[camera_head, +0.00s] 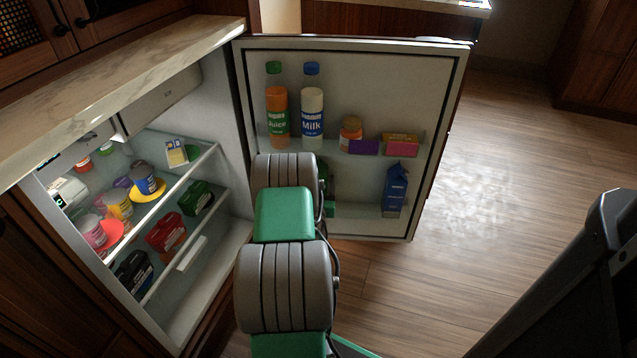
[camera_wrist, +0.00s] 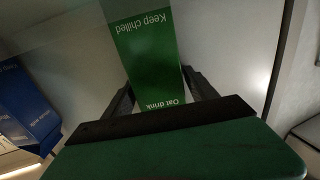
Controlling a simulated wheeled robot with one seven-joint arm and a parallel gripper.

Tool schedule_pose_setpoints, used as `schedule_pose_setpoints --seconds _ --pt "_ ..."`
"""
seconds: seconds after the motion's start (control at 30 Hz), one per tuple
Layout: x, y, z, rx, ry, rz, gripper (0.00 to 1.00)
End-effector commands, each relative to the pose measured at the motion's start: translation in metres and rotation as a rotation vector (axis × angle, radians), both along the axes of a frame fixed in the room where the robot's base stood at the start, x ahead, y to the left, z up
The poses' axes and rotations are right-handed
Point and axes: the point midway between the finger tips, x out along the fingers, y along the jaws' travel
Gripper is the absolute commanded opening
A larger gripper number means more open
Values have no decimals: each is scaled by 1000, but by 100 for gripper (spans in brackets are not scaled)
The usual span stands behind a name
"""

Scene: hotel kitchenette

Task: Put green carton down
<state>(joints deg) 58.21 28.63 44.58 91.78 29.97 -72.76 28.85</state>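The green carton (camera_wrist: 152,60), marked "Keep chilled" and "Oat drink", fills the middle of the wrist view, where its lettering is upside down. My gripper (camera_wrist: 158,80) has one finger at each side edge of it, and both fingertips appear to touch it. In the head view only slivers of the green carton (camera_head: 330,209) show behind my arm, at the lower shelf of the open fridge door. Its base is hidden there, so I cannot tell whether it rests on the shelf.
A blue carton (camera_head: 395,190) stands on the lower door shelf to the right; it also shows in the wrist view (camera_wrist: 28,112). Above are a juice bottle (camera_head: 277,112), a milk bottle (camera_head: 312,115), a jar (camera_head: 350,130) and small boxes. The fridge shelves (camera_head: 160,212) at left hold several items.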

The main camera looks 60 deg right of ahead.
Motion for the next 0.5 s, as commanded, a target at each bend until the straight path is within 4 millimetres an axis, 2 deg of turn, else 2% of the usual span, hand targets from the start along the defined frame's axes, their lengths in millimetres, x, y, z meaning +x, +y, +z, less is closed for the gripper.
schedule_pose_setpoints --seconds 0.37,0.5 --pt "0 0 5 0 0 0 73" --pt "-4 12 2 0 1 2 73"
